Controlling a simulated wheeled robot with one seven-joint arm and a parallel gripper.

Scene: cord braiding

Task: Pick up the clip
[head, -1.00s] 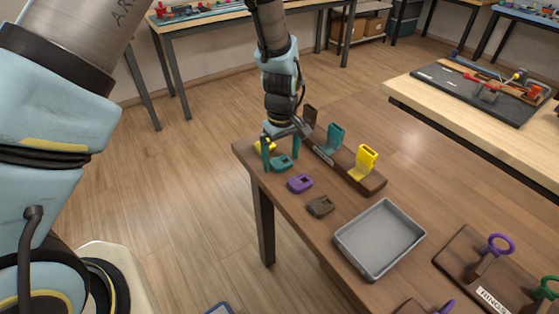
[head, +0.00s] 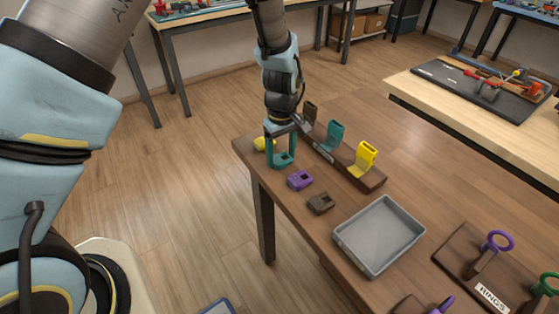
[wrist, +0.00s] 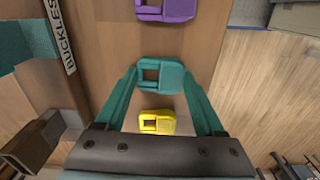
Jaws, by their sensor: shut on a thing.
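The teal clip (head: 283,161) is at the left end of the brown table, and in the wrist view (wrist: 166,76) it sits between my fingertips. My gripper (head: 281,157) points down with its teal fingers closed against the two sides of the clip. I cannot tell whether the clip is clear of the tabletop. A yellow clip (wrist: 157,122) lies beside it, partly behind my gripper in the head view. A purple clip (head: 300,181) and a dark brown clip (head: 320,204) lie in a row on the other side.
A brown rack labelled BUCKLES (wrist: 65,48) holds upright brown, teal (head: 335,135) and yellow (head: 364,158) holders behind the row. A grey tray (head: 343,245) stands to the right, empty. A RINGS board (head: 456,252) stands farther right. The table's edge is close to the clips.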

